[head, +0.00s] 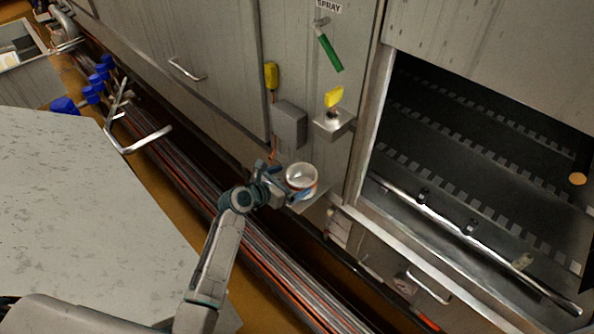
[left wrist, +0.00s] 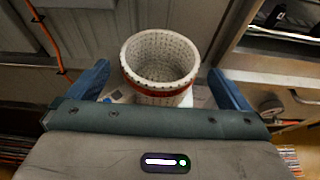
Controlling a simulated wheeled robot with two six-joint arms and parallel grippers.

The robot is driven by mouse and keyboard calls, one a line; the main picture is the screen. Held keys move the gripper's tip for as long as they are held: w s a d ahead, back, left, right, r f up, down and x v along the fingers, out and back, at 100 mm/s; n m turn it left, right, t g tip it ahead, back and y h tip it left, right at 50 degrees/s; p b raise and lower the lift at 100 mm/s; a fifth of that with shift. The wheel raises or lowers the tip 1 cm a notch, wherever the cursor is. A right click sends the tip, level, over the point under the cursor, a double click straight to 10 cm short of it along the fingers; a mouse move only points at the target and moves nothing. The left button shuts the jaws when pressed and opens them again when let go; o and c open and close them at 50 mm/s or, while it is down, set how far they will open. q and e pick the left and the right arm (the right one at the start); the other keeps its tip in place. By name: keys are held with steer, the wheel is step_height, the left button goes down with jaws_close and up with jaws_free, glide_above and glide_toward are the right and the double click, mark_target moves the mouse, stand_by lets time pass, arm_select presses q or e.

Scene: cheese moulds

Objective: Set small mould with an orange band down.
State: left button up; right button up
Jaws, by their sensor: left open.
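The small white mould with an orange band (head: 301,177) stands upright on a small metal shelf (head: 308,200) at the front of the machine. In the left wrist view the mould (left wrist: 160,62) is perforated and open at the top, and the orange-red band circles its lower part. My left gripper (head: 290,193) is at the shelf. Its two blue fingers (left wrist: 160,88) are spread on either side of the mould, with a gap visible at each side. The mould's base is partly hidden behind the gripper body. My right gripper is not in view.
A grey box (head: 289,124) and a metal bracket with a yellow part (head: 334,122) are on the panel above the shelf. A dark opening with slatted belts (head: 470,170) lies to the right. A pale table (head: 85,215) fills the left. Pipes (head: 270,270) run below.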

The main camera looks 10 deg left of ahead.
arm_select(q)
steer(key=p+v, duration=0.4)
steer(key=v, duration=0.3)
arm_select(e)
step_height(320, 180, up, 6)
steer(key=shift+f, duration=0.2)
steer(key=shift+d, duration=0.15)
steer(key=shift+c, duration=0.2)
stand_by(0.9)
